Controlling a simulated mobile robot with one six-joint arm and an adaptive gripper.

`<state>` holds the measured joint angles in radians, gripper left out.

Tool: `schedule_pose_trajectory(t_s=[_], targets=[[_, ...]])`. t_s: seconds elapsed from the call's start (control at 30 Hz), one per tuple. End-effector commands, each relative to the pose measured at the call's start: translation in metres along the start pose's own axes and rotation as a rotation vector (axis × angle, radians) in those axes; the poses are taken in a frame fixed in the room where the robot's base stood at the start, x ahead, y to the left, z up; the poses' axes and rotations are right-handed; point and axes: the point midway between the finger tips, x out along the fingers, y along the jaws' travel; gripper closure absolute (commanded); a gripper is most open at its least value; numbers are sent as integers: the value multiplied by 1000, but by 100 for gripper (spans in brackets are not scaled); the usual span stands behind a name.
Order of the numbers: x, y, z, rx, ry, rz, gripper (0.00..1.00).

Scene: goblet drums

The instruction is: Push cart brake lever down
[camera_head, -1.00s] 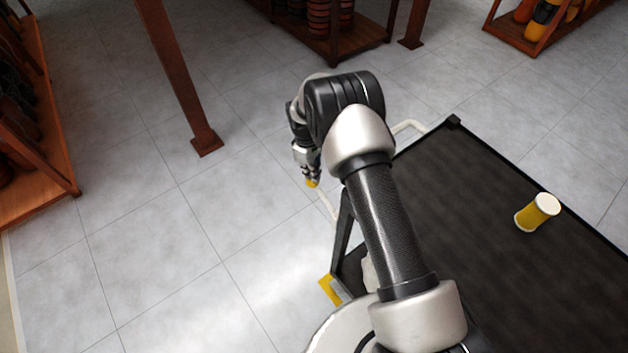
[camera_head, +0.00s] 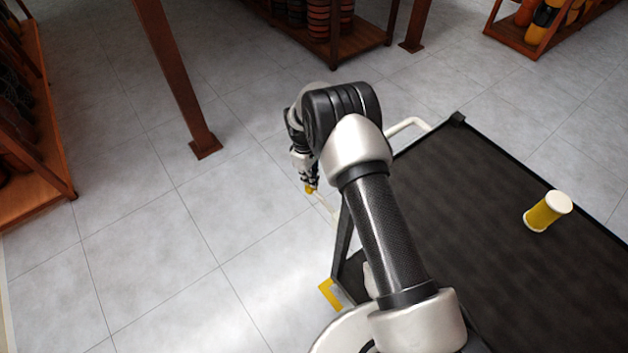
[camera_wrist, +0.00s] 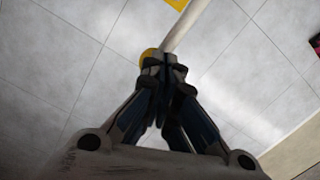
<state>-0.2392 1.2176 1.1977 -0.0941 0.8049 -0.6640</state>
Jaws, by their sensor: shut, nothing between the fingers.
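The cart (camera_head: 545,270) has a dark flat deck and a black rim, at the right of the head view. A white brake lever (camera_head: 328,212) sticks out past its left side and ends in a yellow knob (camera_head: 309,190). My gripper (camera_head: 308,182) points down at that knob, fingers together and empty. In the wrist view, the fingertips (camera_wrist: 165,60) are closed right at the yellow knob (camera_wrist: 147,55), overlapping it and the near end of the white lever (camera_wrist: 185,27). They seem to touch it, but the exact contact is hidden.
A yellow and white goblet drum (camera_head: 545,213) lies or stands on the deck. A yellow bracket (camera_head: 327,293) is low at the cart's left corner. A brown post (camera_head: 180,80) and wooden shelves (camera_head: 30,150) stand beyond. The tiled floor (camera_head: 200,240) on the left is clear.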

Motion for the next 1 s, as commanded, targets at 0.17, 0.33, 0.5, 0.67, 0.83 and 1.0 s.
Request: schedule_pose_trajectory(t_s=[0.17, 0.33, 0.5, 0.67, 0.83, 1.0], targets=[[-5, 0, -22, -1, 4, 2, 100], [-9, 0, -22, 0, 1, 0, 100], [-10, 0, -22, 0, 2, 1, 100], [-26, 0, -23, 0, 5, 3, 100], [-62, 0, -23, 0, 5, 3, 100], [-97, 0, -22, 0, 5, 3, 100]])
